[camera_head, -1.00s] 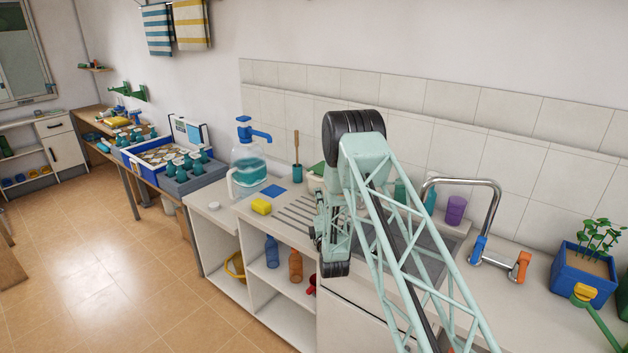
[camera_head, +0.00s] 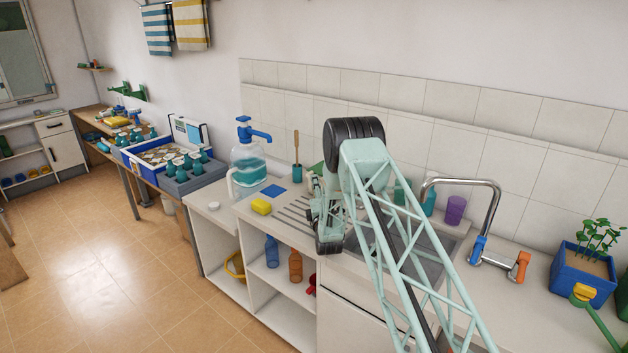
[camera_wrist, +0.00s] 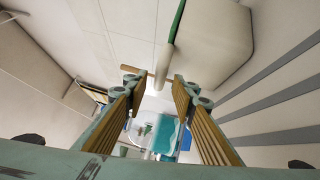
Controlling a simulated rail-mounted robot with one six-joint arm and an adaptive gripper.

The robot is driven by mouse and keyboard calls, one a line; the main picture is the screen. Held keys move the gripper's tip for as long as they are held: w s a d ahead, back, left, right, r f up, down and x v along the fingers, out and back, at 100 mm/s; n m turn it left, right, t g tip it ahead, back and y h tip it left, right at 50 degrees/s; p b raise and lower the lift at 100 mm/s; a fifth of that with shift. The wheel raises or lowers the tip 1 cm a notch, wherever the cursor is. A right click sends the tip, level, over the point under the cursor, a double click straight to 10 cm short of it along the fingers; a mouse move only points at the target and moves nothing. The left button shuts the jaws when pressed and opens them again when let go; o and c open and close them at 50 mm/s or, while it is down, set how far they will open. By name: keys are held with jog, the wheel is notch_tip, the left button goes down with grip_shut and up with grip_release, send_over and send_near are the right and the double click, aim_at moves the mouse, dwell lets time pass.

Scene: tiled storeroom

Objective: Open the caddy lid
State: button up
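The caddy, a pale cream rounded box (camera_wrist: 217,45) with a green lid (camera_wrist: 178,20), fills the upper right of the wrist view, seen sideways. The lid looks shut. A pale cylindrical bar (camera_wrist: 165,48) sticks out beside the lid, toward the gap between my fingertips. In the head view only a bit of green lid (camera_head: 317,167) shows behind my arm; the rest is hidden. My gripper (camera_wrist: 157,85) is open, its two ribbed fingers well apart. The bar appears near the fingertips; contact cannot be told. My gripper is mostly hidden by its own wrist in the head view.
The sink, tap (camera_head: 488,220) and purple cup (camera_head: 455,210) are on the right. The tiled wall is close behind.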

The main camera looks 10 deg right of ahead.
jog(key=shift+w+d+r, duration=0.1)
jog(key=shift+w+r, duration=0.05)
jog(key=shift+w, duration=0.95)
jog(key=shift+w+r, duration=0.15)
jog(key=shift+w, duration=0.95)
jog(key=shift+c, duration=0.7)
grip_shut()
